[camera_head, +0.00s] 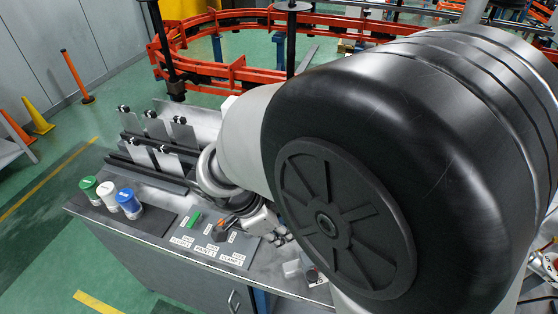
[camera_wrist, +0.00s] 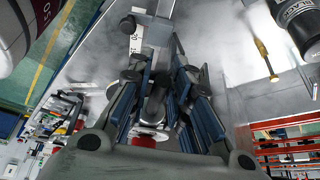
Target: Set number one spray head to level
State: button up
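My gripper (camera_wrist: 160,72) shows in the wrist view with its two blue-and-grey fingers on either side of a gap. A grey metal bracket (camera_wrist: 150,30) with a white marked label lies just beyond the fingertips. A dark rounded part shows between the fingers, with a red round piece below it. I cannot tell whether the fingers touch the bracket or grip anything. No part is clearly readable as the number one spray head. In the head view my large black and grey arm hides most of the right side and most of my gripper.
The metal bench (camera_head: 160,205) carries green, white and blue capped containers, the white one (camera_head: 107,194) in the middle. A rack of upright metal plates (camera_head: 157,130) stands behind. A labelled panel (camera_head: 216,242) holds a green piece (camera_head: 194,217) and an orange-topped item. Orange rails (camera_head: 245,76) lie beyond.

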jog(key=shift+o, duration=1.2)
jog(key=shift+r, duration=0.1)
jog(key=v, duration=1.2)
jog(key=s+d+r+n+t+y, duration=0.1)
jog(key=s+d+n+y, duration=0.1)
jog(key=s+d+n, duration=0.3)
jog(key=s+d+r+n+t+y, duration=0.1)
jog(key=s+d+n+t+y, duration=0.1)
jog(key=s+d+n, duration=0.4)
jog(key=d+n+y, duration=0.1)
jog(key=d+n, duration=0.3)
jog(key=d, duration=0.2)
jog(key=shift+s, duration=0.25)
jog(key=shift+d+r, duration=0.1)
jog(key=shift+d, duration=0.05)
jog(key=shift+c, duration=0.2)
